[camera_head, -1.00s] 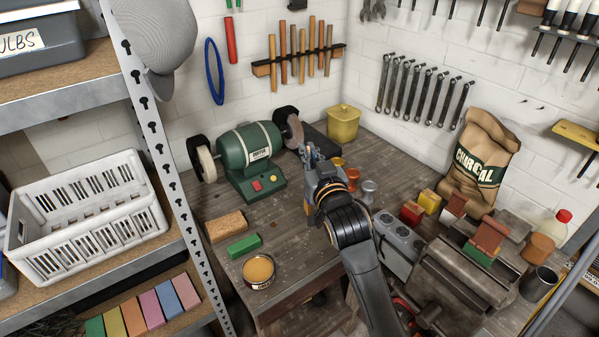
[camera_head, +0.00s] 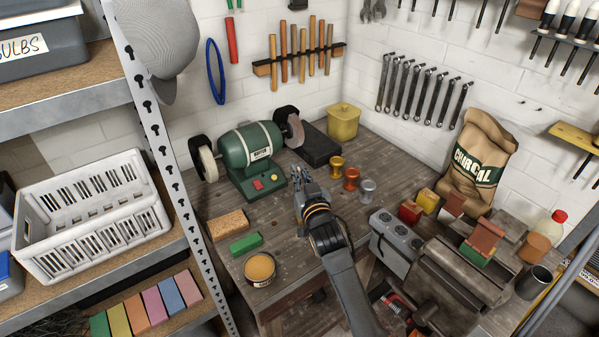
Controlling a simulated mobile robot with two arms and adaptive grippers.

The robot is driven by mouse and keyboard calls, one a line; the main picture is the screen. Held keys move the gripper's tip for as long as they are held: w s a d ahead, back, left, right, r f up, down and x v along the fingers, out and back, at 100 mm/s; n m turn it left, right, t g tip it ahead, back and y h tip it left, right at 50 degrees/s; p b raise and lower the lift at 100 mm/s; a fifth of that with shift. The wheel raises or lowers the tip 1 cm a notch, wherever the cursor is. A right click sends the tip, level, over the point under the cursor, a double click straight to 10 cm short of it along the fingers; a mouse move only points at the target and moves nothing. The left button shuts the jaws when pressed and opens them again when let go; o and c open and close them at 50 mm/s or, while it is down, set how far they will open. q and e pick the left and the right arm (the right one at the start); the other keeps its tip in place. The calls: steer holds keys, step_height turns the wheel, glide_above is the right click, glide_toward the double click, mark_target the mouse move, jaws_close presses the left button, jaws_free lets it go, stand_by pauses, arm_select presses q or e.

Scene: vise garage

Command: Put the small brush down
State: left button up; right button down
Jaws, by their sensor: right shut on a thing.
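My right gripper (camera_head: 301,174) is over the wooden workbench (camera_head: 318,262), just in front of the green bench grinder and left of several small metal pieces. Its arm comes in from the bottom and hides most of what lies beneath. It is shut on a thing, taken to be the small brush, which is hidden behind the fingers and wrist. I cannot tell whether the brush touches the bench top. My left gripper is not in view.
The green bench grinder (camera_head: 251,147) stands behind the gripper. A brown block (camera_head: 228,223), a green block (camera_head: 246,243) and a round tin (camera_head: 260,268) lie to its left. Yellow (camera_head: 336,164), copper (camera_head: 351,178) and silver (camera_head: 367,188) pieces stand right. A grey box (camera_head: 396,243) is farther right.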

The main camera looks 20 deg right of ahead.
steer(key=shift+f, duration=0.2)
steer(key=c, duration=1.5)
jaws_free()
steer(key=shift+r, duration=0.1)
steer(key=shift+r, duration=0.2)
steer(key=s+b, duration=0.2)
steer(key=s, duration=1)
